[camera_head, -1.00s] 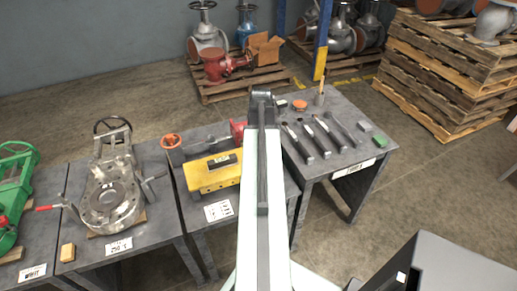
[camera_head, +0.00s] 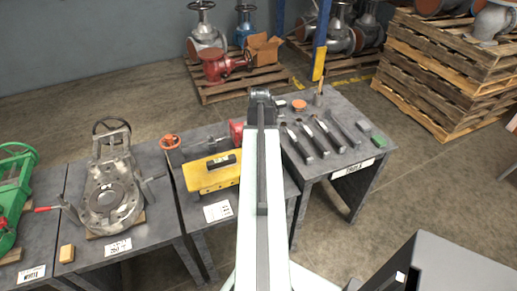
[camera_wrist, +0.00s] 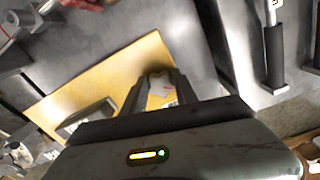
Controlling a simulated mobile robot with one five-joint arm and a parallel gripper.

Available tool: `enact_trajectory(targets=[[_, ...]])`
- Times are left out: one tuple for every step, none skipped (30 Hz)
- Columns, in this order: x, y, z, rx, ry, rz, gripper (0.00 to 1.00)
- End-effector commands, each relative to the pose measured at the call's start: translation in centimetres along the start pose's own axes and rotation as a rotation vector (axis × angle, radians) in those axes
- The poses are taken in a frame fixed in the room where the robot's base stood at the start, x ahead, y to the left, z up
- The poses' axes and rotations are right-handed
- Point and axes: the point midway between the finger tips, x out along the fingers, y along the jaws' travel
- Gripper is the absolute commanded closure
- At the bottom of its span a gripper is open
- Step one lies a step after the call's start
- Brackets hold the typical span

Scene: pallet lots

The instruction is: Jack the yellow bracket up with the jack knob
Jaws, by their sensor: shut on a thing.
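The yellow bracket (camera_head: 205,181) is on the middle table in the head view, with a small black block (camera_head: 221,162) on its top. My arm covers its right end. The bracket fills much of the left of the wrist view (camera_wrist: 97,75), and the block shows there too (camera_wrist: 85,117). My gripper (camera_wrist: 161,90) is at the bracket's edge in the wrist view, its fingers shut on a small pale grey piece, which I take for the jack knob (camera_wrist: 158,84). The knob is mostly hidden by the fingers. My gripper is hidden in the head view.
Behind the bracket are an orange handwheel (camera_head: 170,141) and a red part (camera_head: 236,131). Several tools (camera_head: 325,134) lie on the right table. A grey metal valve body (camera_head: 112,190) and a green part (camera_head: 14,195) are on the tables to the left.

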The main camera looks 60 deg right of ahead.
Motion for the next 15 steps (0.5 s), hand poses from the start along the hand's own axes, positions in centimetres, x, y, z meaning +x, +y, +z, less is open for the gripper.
enact_trajectory(targets=[[0.07, 0.18, -0.08, 0.000, 0.003, 0.005, 1.00], [0.07, 0.18, -0.08, 0.000, 0.003, 0.005, 1.00], [0.07, 0.18, -0.08, 0.000, 0.003, 0.005, 1.00], [0.07, 0.18, -0.09, 0.000, 0.003, 0.005, 1.00], [0.07, 0.18, -0.09, 0.000, 0.003, 0.005, 1.00], [0.07, 0.19, -0.09, 0.000, 0.003, 0.005, 1.00], [0.07, 0.19, -0.09, -0.001, 0.003, 0.005, 1.00], [0.07, 0.18, -0.09, -0.001, 0.003, 0.005, 1.00], [0.07, 0.18, -0.09, -0.001, 0.003, 0.005, 1.00], [0.07, 0.18, -0.09, -0.001, 0.003, 0.005, 0.57], [0.07, 0.17, -0.09, -0.001, 0.003, 0.004, 0.49], [0.06, 0.15, -0.08, -0.001, 0.002, 0.004, 0.44], [0.06, 0.13, -0.07, -0.001, 0.002, 0.003, 0.44], [0.05, 0.12, -0.07, -0.001, 0.002, 0.003, 0.44], [0.05, 0.10, -0.06, -0.001, 0.002, 0.003, 0.44]])
